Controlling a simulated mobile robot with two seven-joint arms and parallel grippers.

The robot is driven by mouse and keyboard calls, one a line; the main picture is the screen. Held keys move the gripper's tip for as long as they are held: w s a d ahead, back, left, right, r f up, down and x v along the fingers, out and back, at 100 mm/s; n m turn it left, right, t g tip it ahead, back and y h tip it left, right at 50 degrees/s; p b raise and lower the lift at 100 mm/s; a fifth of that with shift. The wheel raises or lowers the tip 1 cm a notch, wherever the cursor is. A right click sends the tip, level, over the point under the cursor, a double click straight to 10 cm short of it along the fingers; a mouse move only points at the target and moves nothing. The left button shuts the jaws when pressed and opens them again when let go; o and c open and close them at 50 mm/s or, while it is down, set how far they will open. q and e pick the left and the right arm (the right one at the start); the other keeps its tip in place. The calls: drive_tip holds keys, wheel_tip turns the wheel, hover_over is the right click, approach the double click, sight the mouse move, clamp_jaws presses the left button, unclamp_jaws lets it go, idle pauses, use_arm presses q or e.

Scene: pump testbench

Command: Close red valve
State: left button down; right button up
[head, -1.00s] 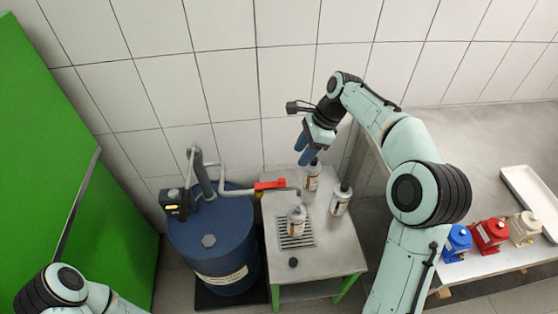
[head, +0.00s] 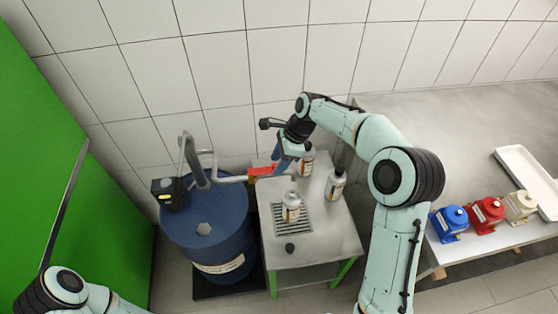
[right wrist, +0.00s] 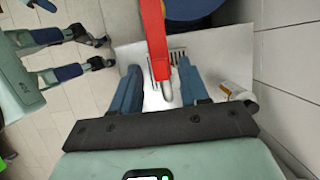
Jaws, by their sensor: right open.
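The red valve handle (head: 262,171) is on the grey pipe between the blue drum and the small steel table. My right gripper (head: 279,166) is open at the right end of the handle and partly covers it. In the right wrist view the red handle (right wrist: 153,40) reaches down between the two blue fingers of the right gripper (right wrist: 160,88), with a gap on both sides. My left gripper (right wrist: 104,52) shows at the left of that view, its blue fingers apart and away from the valve.
The steel table (head: 335,245) holds white bottles (head: 291,206), a drain grate and a black cap (head: 290,248). The blue drum (head: 215,235) stands to its left. Blue, red and beige pump units and a white tray (head: 530,178) are on the right bench.

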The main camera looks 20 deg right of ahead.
clamp_jaws()
